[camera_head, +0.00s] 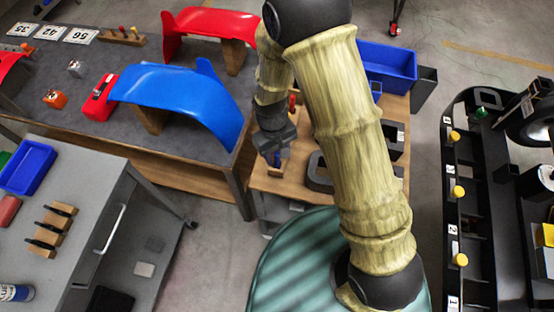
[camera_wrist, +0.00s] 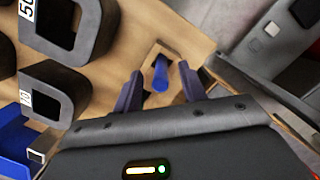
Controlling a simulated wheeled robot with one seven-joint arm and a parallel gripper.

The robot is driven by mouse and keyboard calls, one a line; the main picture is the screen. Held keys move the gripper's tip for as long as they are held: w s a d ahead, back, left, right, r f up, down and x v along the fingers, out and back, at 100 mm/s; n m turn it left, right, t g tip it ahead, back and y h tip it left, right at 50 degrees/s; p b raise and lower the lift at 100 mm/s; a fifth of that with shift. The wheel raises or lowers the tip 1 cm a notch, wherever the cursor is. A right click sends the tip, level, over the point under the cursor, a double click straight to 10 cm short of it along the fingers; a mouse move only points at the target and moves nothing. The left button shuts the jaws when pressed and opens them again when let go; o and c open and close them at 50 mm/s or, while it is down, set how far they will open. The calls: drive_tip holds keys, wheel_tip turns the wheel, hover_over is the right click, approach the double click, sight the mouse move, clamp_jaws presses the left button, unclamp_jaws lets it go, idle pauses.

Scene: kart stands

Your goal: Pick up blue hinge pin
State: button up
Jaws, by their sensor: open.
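The blue hinge pin (camera_wrist: 160,76) shows in the wrist view, standing in a small wooden holder (camera_wrist: 176,48) on the wooden bench top. My gripper (camera_wrist: 161,73) is open, with one dark finger on each side of the pin in that view. I cannot tell how far above or around the pin the fingertips are. In the head view my gripper (camera_head: 275,158) points down over the left part of the wooden bench (camera_head: 272,184). The pin is hard to tell from the gripper there.
Dark block-shaped holders with number labels (camera_wrist: 62,88) stand left of the pin in the wrist view. A blue bin (camera_head: 388,66) is at the bench's far end. A table with a blue fender (camera_head: 190,95) and a red fender (camera_head: 215,24) lies left of my arm.

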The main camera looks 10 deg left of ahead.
idle(0.4)
clamp_jaws()
drive_tip(key=shift+r, duration=0.15)
wheel_tip(320, 180, up, 10)
drive_tip(key=shift+f+b, duration=0.1)
drive_tip(key=shift+b, duration=0.7)
